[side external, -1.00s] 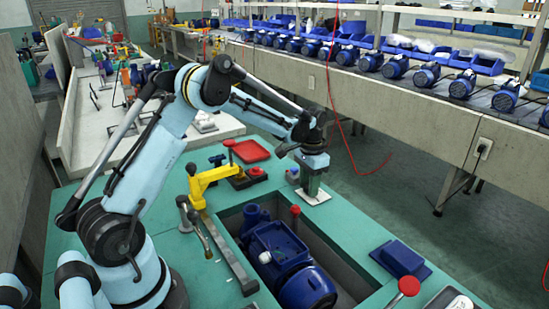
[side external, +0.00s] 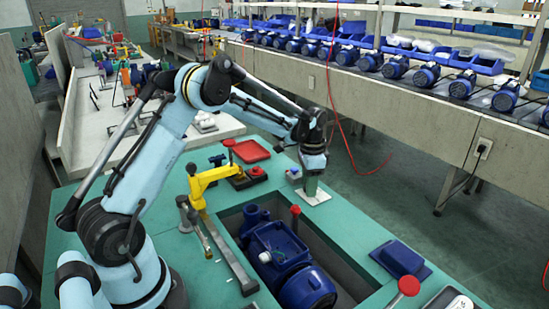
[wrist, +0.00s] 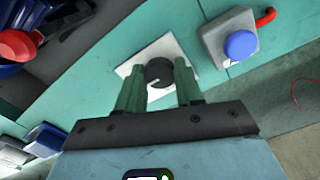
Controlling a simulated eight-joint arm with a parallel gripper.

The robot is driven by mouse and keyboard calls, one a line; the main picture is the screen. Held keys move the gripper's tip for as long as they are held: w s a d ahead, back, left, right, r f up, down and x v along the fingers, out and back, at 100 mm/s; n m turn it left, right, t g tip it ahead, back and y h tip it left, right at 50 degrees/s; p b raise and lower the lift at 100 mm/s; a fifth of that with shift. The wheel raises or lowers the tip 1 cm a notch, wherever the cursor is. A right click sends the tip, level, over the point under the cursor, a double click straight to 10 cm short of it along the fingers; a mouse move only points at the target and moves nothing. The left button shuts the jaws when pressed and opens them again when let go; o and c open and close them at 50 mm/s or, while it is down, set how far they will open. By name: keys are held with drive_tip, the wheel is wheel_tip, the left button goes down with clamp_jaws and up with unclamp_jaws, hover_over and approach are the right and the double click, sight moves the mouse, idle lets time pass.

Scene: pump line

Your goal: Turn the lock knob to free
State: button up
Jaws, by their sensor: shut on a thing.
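The lock knob (wrist: 158,71) is a round dark knob with a short white mark near its lower edge in the wrist view. It sits on a white square plate (wrist: 143,60), which also shows in the side view (side external: 318,198). My gripper (wrist: 158,84) points down at the plate, with its green fingers on either side of the knob, shut on it. In the side view my gripper (side external: 311,186) stands upright over the plate and hides the knob.
A grey box with a blue button (wrist: 240,45) is close beside the plate. A red tray (side external: 250,151) and a yellow clamp (side external: 208,180) stand to the left. A blue pump (side external: 278,250) lies in the table recess. A red cable (side external: 333,100) hangs behind.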

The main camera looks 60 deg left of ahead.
drive_tip(key=o, duration=1)
drive_tip(key=shift+r, duration=0.1)
wheel_tip(320, 180, up, 12)
